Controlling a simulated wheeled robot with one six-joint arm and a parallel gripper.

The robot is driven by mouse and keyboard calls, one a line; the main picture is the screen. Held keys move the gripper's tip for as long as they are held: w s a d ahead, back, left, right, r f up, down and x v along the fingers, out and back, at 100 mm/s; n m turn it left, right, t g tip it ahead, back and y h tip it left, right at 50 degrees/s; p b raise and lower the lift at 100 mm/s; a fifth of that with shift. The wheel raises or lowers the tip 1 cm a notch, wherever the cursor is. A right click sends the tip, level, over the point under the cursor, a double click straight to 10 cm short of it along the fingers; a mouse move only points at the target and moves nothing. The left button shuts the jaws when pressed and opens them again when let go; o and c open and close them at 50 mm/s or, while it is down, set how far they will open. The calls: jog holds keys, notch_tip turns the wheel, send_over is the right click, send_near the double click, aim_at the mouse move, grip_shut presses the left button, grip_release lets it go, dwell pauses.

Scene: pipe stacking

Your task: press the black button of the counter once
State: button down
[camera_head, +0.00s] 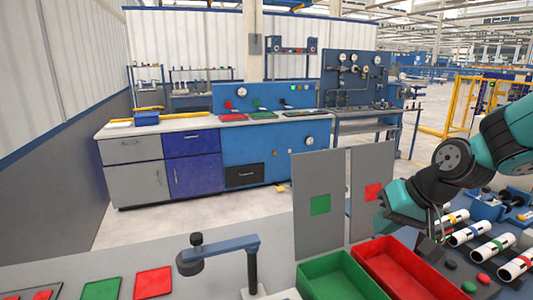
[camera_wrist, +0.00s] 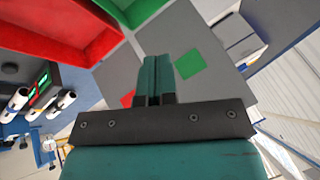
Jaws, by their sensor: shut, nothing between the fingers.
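My gripper shows in the wrist view (camera_wrist: 155,62) with its two teal fingers together and nothing between them. In the head view its teal and black wrist is at the right, above the red tray, and its fingertips are hard to make out. A round black button (camera_head: 450,264) is on the dark table right of the red tray, near a red button (camera_head: 483,279) and a green one (camera_head: 468,287). In the wrist view a dark device with green and red lit displays (camera_wrist: 40,88) is at the left, apart from the fingers. I cannot tell for certain which device is the counter.
A red tray (camera_head: 402,275) and a green tray (camera_head: 340,278) stand side by side in front of grey panels (camera_head: 318,185). Several white pipes with coloured bands (camera_head: 468,235) lie at the right. A blue arm-like stand (camera_head: 225,248) is at the front middle.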

jog(key=s+a+r+n+g, duration=0.2)
jog(key=s+a+n, duration=0.1)
jog(key=s, duration=0.8)
jog(key=s+a+r+n+g, duration=0.2)
jog(key=s+a+n, duration=0.2)
jog(key=s, duration=0.7)
jog(key=shift+a+g, duration=0.3)
jog(key=shift+a, duration=0.55)
jog(key=shift+w+r, duration=0.1)
